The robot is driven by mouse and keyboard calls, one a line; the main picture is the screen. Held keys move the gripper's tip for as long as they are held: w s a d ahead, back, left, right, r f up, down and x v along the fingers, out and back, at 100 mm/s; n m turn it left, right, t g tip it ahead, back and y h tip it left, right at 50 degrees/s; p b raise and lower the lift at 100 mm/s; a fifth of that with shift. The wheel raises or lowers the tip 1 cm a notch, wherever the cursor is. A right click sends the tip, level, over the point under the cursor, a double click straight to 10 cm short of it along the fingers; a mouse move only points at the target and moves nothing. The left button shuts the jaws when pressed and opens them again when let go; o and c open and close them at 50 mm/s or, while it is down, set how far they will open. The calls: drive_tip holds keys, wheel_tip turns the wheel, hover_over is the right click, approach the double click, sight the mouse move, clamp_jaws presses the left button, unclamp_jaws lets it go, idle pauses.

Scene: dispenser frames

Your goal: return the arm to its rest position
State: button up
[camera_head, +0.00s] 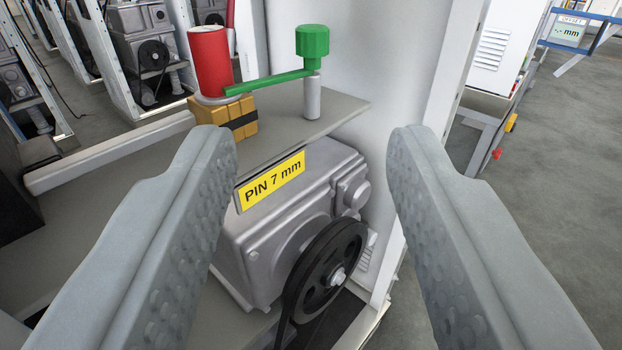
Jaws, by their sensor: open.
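My gripper (312,140) is open, with its two grey textured fingers wide apart on the left and right of the head camera view. Nothing is between the fingertips. Through the gap I see a dispenser frame with a grey shelf (340,108) and a yellow label (272,180) reading "PIN 7 mm". The rest of my arm is not in view.
On the shelf stand a red cylinder (209,62), a yellow block (238,118) with a dark band, and a green-headed lever (312,42) on a grey post. Below is a grey machine (265,235) with a black pulley (330,270). Open floor (560,170) lies right.

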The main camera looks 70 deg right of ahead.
drive_tip(key=s+d+r+n+t+y, duration=0.25)
drive_tip(key=r+t, duration=0.25)
drive_tip(key=r, duration=0.6)
drive_tip(key=s+d+r+n+t+y, duration=0.15)
drive_tip(key=d+r+t+y, duration=0.25)
drive_tip(key=r, duration=0.8)
drive_tip(key=s+d+r+n+t+y, duration=0.1)
drive_tip(key=s+r+n+t+y, duration=0.3)
drive_tip(key=s+r+y, duration=0.55)
drive_tip(key=s+d+f+n+g, duration=0.1)
drive_tip(key=s+n, duration=0.1)
drive_tip(key=s, duration=1.1)
drive_tip(key=s+d+f+n+g, duration=0.2)
drive_tip(key=s+n, duration=0.1)
drive_tip(key=s, duration=1)
drive_tip(key=shift+s+f, duration=0.2)
drive_tip(key=shift+f, duration=0.05)
